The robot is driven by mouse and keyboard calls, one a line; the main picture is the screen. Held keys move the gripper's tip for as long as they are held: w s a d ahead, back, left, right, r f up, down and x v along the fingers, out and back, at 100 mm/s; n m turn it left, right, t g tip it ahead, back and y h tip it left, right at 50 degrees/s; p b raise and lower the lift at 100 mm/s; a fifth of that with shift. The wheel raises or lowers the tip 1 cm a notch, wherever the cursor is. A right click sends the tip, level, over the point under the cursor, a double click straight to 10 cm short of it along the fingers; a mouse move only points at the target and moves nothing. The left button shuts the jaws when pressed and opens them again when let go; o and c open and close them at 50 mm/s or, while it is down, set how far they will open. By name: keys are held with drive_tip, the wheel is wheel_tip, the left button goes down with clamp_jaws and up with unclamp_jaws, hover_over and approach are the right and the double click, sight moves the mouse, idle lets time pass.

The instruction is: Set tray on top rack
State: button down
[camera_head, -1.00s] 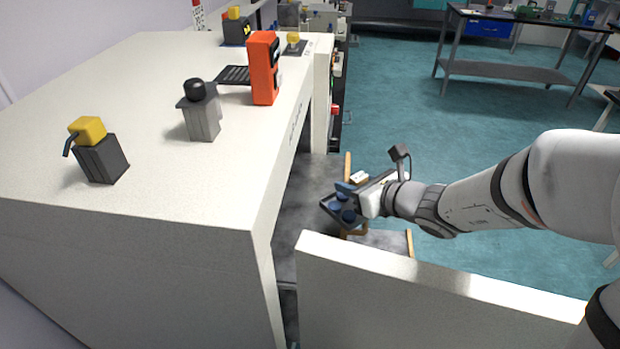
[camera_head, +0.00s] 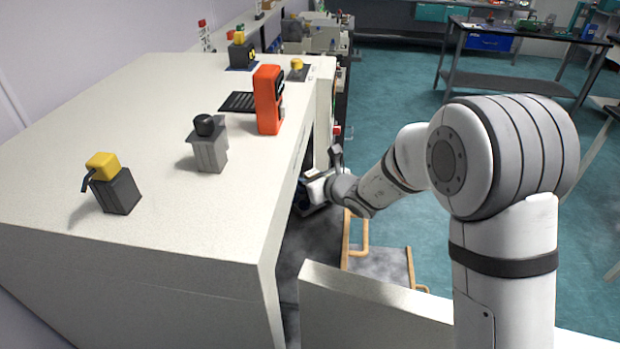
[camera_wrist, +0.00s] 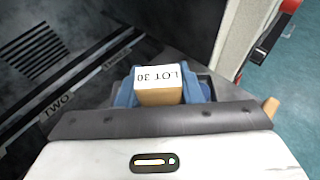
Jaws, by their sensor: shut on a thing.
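My gripper (camera_head: 314,190) is at the open side of the white machine cabinet (camera_head: 150,240), shut on the tray. The dark tray (camera_head: 302,207) shows only as a small piece at the cabinet's edge in the head view. The rest of the tray is mostly hidden there. Dark rack bars (camera_wrist: 80,92), one marked "TWO", lie ahead and left inside the dark cabinet. I cannot tell which level is the top rack.
A light cabinet wall (camera_wrist: 243,40) with a red and black fitting (camera_wrist: 272,40) stands close on the right. Below my arm is a grey surface with wooden rails (camera_head: 347,240). A white panel (camera_head: 380,305) stands in front. An orange device (camera_head: 269,98) stands on the cabinet top.

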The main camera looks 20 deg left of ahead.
drive_tip(key=shift+f, duration=0.15)
drive_tip(key=shift+f, duration=0.2)
drive_tip(key=c, duration=1)
unclamp_jaws()
